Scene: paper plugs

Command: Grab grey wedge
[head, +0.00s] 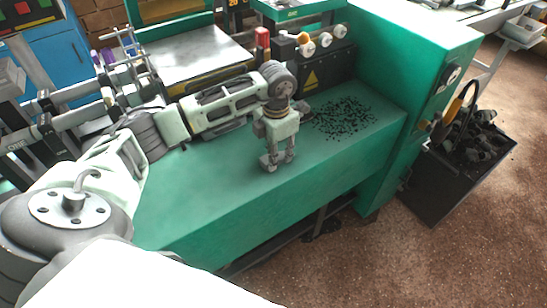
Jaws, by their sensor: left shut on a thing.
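My left gripper (278,161) reaches in from the left and points down at the green bench top. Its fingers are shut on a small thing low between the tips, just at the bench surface. I take this to be the grey wedge, but it is mostly hidden by the fingers and too small to make out its shape. No other grey wedge stands out on the bench. My right gripper is not in view.
The green bench (215,205) has clear room left and front of the gripper. Black scraps (345,118) lie to its right. A dark panel with a warning triangle (311,79) stands behind. A black bin (430,190) with dark pieces stands on the floor at right.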

